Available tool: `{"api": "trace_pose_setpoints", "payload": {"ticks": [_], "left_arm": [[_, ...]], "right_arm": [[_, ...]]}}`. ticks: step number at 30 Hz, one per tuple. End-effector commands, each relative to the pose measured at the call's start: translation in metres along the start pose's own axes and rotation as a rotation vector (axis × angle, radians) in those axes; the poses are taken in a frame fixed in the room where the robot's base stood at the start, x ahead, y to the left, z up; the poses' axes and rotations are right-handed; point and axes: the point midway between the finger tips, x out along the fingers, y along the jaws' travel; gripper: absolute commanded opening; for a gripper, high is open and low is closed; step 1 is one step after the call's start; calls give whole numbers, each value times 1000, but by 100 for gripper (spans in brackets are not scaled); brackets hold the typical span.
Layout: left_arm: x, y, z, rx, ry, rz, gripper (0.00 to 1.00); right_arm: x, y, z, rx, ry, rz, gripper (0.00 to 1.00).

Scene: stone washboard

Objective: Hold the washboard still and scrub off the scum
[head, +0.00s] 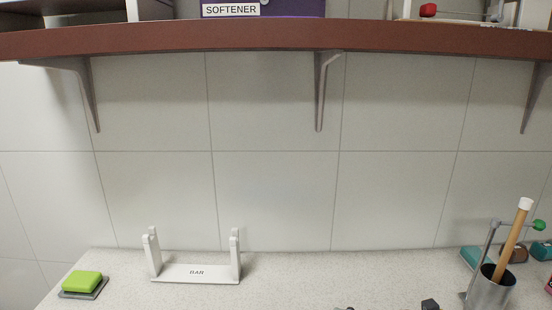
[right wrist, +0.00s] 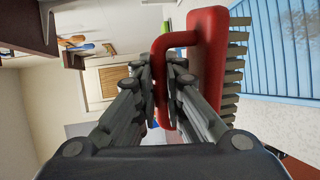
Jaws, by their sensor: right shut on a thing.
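In the right wrist view my right gripper (right wrist: 160,68) is shut on the red loop handle of a scrubbing brush (right wrist: 207,45). The brush has a thick red back and pale bristle rows that point right in that view. Beyond the bristle tips lies a blue ribbed surface (right wrist: 285,40) in a pale frame, which may be the washboard. The bristles look apart from it, though I cannot be sure. The head view shows neither brush nor washboard. My left gripper is not clearly visible in either view.
In the head view a pale counter (head: 330,275) holds a green sponge (head: 82,281) on a grey dish, an empty white stand (head: 200,274) and a metal cup (head: 490,292) with a wooden-handled tool. A brown shelf (head: 270,38) crosses above. Small dark pieces show at the bottom edge.

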Motion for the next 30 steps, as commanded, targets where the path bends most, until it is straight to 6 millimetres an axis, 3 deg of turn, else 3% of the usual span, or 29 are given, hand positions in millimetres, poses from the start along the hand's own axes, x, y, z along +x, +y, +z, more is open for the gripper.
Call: {"api": "trace_pose_setpoints", "payload": {"ticks": [6,12,30], "left_arm": [[0,0,0,0,1,0,100],[0,0,0,0,1,0,100],[0,0,0,-1,1,0,100]], "right_arm": [[-37,-31,-3,26,-97,-5,0],[-60,-46,-7,34,-149,-4,0],[-68,-50,-9,35,-167,0,0]]}}
